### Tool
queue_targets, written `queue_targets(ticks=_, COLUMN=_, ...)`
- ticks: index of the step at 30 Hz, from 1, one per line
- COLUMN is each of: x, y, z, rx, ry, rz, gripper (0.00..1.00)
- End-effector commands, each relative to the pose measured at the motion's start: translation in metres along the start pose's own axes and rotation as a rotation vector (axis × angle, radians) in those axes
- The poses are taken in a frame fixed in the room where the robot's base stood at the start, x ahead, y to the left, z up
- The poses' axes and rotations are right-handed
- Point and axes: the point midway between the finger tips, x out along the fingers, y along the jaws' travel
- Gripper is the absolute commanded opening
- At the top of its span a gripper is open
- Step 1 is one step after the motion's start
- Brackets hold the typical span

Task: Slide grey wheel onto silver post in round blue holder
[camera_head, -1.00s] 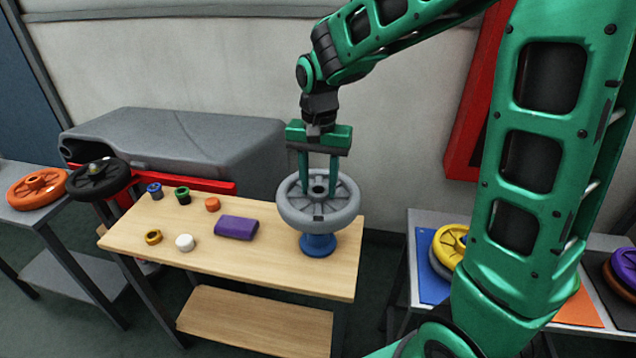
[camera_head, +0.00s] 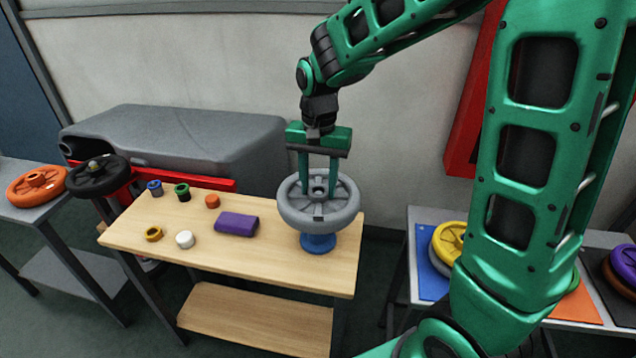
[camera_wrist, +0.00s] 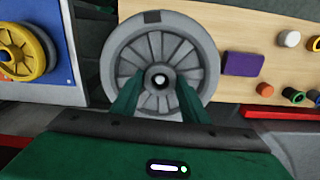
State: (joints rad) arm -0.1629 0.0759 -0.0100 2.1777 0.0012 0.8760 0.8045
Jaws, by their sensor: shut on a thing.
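The grey wheel (camera_head: 319,213) is level, right above the round blue holder (camera_head: 318,244) at the right end of the wooden table. My green gripper (camera_head: 319,188) points straight down and is shut on the wheel's middle part. In the wrist view, the gripper (camera_wrist: 160,108) has a finger on each side of the hub of the grey wheel (camera_wrist: 125,60). A bright round spot, apparently the tip of the silver post (camera_wrist: 160,80), shows in the hub's hole. The rest of the post is hidden. I cannot tell whether the wheel rests on the holder.
A purple block (camera_head: 236,224), a white cap (camera_head: 185,240) and several small coloured rings lie on the wooden table (camera_head: 270,265), left of the wheel. A yellow wheel (camera_head: 449,243) lies on the right table. A grey machine (camera_head: 180,145) stands behind.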

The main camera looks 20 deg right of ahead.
Motion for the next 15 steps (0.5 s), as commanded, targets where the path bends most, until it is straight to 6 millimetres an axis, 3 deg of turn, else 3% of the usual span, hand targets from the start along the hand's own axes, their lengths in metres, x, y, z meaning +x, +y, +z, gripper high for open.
queue_targets(ticks=15, x=0.0057, y=-0.0001, z=0.0000, rx=0.000, ry=0.000, rz=0.000, gripper=0.00)
